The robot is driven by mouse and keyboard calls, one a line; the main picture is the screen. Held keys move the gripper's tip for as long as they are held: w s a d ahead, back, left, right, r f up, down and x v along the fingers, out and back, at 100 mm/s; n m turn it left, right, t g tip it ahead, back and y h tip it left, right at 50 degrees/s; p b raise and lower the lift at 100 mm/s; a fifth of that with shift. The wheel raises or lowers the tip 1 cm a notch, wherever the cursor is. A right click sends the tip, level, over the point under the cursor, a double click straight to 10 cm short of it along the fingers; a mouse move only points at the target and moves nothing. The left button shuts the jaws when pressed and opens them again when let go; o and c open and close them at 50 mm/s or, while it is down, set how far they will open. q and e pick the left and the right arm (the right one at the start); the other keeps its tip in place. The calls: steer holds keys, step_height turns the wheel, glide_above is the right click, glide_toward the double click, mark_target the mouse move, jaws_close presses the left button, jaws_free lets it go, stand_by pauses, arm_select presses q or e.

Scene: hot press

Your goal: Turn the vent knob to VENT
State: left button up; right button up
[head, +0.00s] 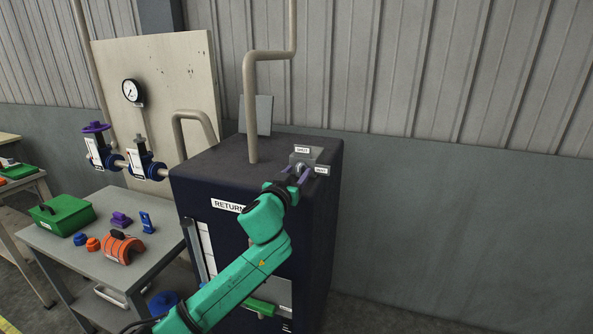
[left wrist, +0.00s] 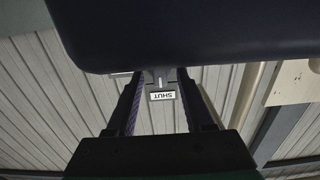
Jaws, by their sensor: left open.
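The vent knob (head: 299,168) is a small grey knob on a grey block at the top right edge of the dark tank. A SHUT label (head: 302,150) stands above it, and a second small label (head: 321,170), too small to read surely, is at its right. My left gripper (head: 296,176) is open at the knob, one finger on each side; I cannot tell whether they touch it. In the left wrist view the picture is upside down: the SHUT label (left wrist: 162,96) and a light pointer-like part of the knob (left wrist: 160,81) show between the fingers. My right gripper is out of view.
The dark tank (head: 325,215) carries a RETURN label and a tall beige pipe (head: 250,105). A grey table (head: 165,240) at left holds a green toolbox (head: 62,214), an orange part (head: 122,248) and small blue and purple parts. Valves and a gauge (head: 131,90) stand behind. Right of the tank is clear.

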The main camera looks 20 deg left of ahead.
arm_select(q)
steer(key=shift+f, duration=0.1)
jaws_close()
steer(key=shift+m, duration=0.3)
steer(key=m+p, duration=0.1)
steer(key=m, duration=0.2)
steer(key=shift+m, duration=0.3)
steer(key=m+p, duration=0.1)
steer(key=m, duration=0.3)
steer(key=shift+d+m, duration=0.1)
steer(key=shift+m, duration=0.2)
steer(key=m+p, duration=0.1)
steer(key=m, duration=0.3)
steer(key=shift+m, duration=0.3)
steer(key=shift+d+f+m+p, duration=0.15)
steer(key=shift+m+p, duration=0.6)
steer(key=shift+m, duration=1.55)
steer(key=shift+f, duration=0.1)
